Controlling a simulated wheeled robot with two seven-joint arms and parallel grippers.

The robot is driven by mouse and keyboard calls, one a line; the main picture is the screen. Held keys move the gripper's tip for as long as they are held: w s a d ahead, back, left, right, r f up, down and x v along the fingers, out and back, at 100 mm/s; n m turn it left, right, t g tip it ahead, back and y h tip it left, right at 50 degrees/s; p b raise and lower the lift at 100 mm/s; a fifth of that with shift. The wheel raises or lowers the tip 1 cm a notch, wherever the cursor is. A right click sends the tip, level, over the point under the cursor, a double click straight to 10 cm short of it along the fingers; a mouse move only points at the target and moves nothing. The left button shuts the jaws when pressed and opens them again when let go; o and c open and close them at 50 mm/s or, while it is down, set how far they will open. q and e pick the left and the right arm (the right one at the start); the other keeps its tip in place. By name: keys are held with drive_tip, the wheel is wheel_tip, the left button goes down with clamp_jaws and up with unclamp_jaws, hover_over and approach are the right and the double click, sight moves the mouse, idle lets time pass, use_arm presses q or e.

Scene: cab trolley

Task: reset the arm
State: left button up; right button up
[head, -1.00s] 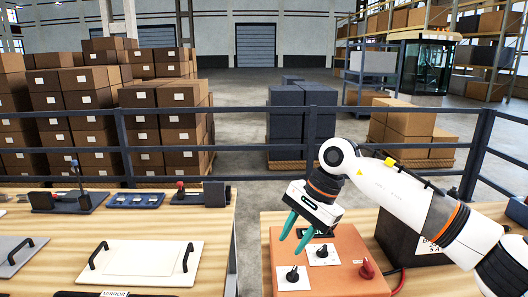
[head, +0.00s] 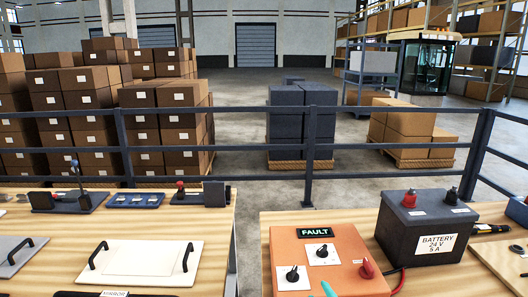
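My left gripper and arm are not in view. The orange box has a lit FAULT display (head: 318,232), two black rotary knobs on white plates, an upper one (head: 322,251) and a lower one (head: 292,275), and a red knob (head: 366,269) at its right.
A dark battery (head: 420,228) stands right of the box on the wooden table, a red cable between them. The left table holds a white handled panel (head: 140,262) and lever units (head: 68,201). A gap separates the tables. A dark railing (head: 380,175) runs behind.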

drive_tip(key=s+d+f+m+g+h, duration=0.1)
drive_tip(key=s+d+f+m+g, duration=0.25)
drive_tip(key=s+f, duration=0.4)
drive_tip(key=s+d+f+m+g, duration=0.2)
drive_tip(key=s+f+m+g, duration=0.25)
drive_tip(key=s, duration=0.55)
drive_tip(key=s+d+f+m+g+h, duration=0.1)
drive_tip(key=s+d+f+m+g, duration=0.2)
drive_tip(key=s+f+g, duration=0.4)
wheel_tip(320, 180, down, 26)
drive_tip(key=s+b, duration=0.2)
drive_tip(key=b, duration=0.1)
drive_tip(key=s+d+f+n+b, duration=0.1)
drive_tip(key=s+d+f+b, duration=0.1)
drive_tip(key=s+f, duration=1.5)
wheel_tip(320, 180, down, 3)
drive_tip(key=shift+d+f+b, duration=0.1)
drive_tip(key=shift+d+b, duration=0.3)
drive_tip(key=shift+d, duration=0.05)
